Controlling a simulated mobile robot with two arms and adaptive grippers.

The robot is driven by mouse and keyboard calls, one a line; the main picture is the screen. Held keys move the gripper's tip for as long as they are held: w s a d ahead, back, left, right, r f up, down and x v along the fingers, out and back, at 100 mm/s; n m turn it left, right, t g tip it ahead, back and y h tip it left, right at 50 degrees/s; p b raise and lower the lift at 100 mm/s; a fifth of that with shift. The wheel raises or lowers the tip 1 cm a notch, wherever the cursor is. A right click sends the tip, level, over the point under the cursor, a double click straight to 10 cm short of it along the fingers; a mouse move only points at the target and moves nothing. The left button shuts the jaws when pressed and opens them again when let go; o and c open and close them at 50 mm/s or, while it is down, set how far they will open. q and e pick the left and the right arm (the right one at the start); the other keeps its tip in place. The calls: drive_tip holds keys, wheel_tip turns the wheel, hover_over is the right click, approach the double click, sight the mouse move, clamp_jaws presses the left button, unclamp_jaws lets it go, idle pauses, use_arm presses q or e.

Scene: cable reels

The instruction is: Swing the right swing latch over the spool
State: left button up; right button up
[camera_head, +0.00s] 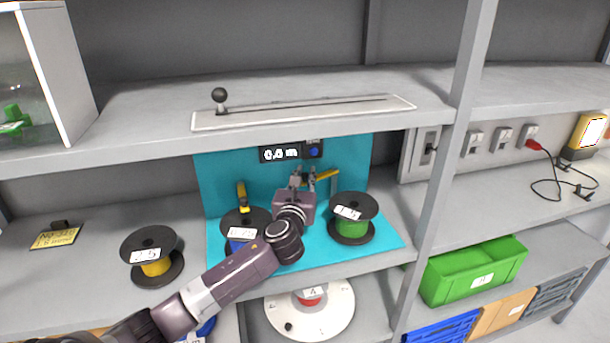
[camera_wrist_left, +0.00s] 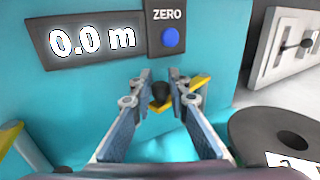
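The right swing latch (camera_head: 328,174) is a yellow bar at the back of the turquoise stand, sloping up to the right. Its dark knob (camera_wrist_left: 160,93) shows in the left wrist view. My left gripper (camera_head: 308,176) is at this latch, with its fingers (camera_wrist_left: 161,85) apart on either side of the knob. Gaps show between fingers and knob. The green spool (camera_head: 351,228) with black flanges stands on the stand at right, in front of the latch; its black flange (camera_wrist_left: 285,138) shows at lower right in the wrist view. My right gripper is not in view.
The left yellow latch (camera_head: 241,194) stands upright behind the blue spool (camera_head: 240,243), which my left arm partly covers. A display (camera_head: 280,154) reads 0.0 m above. A shelf (camera_head: 150,150) overhangs the stand. A post (camera_head: 440,170) stands at right. A yellow spool (camera_head: 155,267) is at left.

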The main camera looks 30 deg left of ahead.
use_arm(q)
clamp_jaws()
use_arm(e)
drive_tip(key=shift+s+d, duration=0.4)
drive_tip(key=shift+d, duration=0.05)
use_arm(q)
drive_tip(key=shift+d, duration=0.1)
drive_tip(key=shift+d, duration=0.1)
drive_tip(key=shift+s+d+n+g+y+p, duration=0.1)
drive_tip(key=shift+d+n+g+y+p, duration=0.1)
drive_tip(key=shift+d+n+g+y, duration=0.95)
drive_tip(key=shift+s+d+n+g+y+p, duration=0.1)
drive_tip(key=shift+d+n+g+y+p, duration=0.15)
drive_tip(key=shift+d+n+g+y, duration=0.7)
drive_tip(key=shift+d+n+g+y+p, duration=0.2)
drive_tip(key=shift+d+n+g+y, duration=0.4)
drive_tip(key=shift+n+g+y, duration=0.8)
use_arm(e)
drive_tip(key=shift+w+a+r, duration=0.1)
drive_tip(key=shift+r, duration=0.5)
use_arm(q)
drive_tip(key=shift+m+t+y, duration=0.3)
